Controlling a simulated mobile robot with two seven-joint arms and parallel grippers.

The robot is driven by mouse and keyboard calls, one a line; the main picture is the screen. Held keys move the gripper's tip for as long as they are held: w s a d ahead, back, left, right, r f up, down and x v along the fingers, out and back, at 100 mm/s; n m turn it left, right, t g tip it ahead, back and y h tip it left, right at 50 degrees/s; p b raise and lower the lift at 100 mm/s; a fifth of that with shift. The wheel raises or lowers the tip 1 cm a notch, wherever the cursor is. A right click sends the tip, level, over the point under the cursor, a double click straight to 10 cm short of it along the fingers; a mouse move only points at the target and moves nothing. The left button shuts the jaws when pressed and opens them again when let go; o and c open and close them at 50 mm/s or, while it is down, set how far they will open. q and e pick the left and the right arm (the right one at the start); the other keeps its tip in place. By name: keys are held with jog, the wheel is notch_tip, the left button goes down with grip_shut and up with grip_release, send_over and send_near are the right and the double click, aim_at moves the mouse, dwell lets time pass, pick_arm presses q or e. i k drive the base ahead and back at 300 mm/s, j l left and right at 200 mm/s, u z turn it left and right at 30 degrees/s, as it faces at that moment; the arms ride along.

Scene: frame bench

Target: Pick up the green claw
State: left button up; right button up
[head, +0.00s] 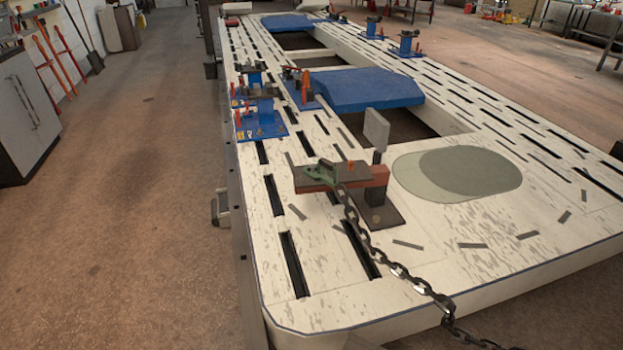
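The green claw (321,172) rests on the left end of the dark top plate of a clamp post (372,176) near the front of the frame bench. A dark metal chain (378,258) runs from near the claw across the bench top and over its front edge. The claw's far side and its exact joint with the chain are too small to tell. Neither of my grippers shows in the head view.
The slotted white bench (310,290) fills the middle. A grey-green oval plate (470,172) lies right of the clamp. Blue clamps (260,122) and a blue platform (366,88) stand further back. The brown floor (130,220) on the left is clear.

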aim_at(321, 174)
jog(key=k+j, duration=0.1)
jog(key=j, duration=0.35)
jog(key=k+j+z, duration=0.1)
jog(key=j, duration=0.3)
jog(key=k+j+z, duration=0.15)
jog(key=j, duration=0.75)
jog(key=i+j+z, duration=0.1)
jog(key=j, duration=0.35)
jog(key=i+j+z, duration=0.15)
jog(key=j, duration=0.3)
jog(key=i+j, duration=0.15)
jog(key=j, duration=0.15)
jog(key=i+j+z, duration=0.1)
jog(key=j, duration=0.15)
jog(key=i+j+z, duration=0.1)
jog(key=j, duration=0.2)
jog(key=i+j+z, duration=0.1)
jog(key=i+j, duration=0.2)
jog(key=i+j+z, duration=0.1)
jog(key=i+j, duration=0.2)
jog(key=j, duration=0.25)
jog(key=i+j+z, duration=0.25)
jog(key=i+j, duration=0.45)
jog(key=i, duration=0.45)
jog(key=i+j+z, duration=0.1)
jog(key=i, duration=0.35)
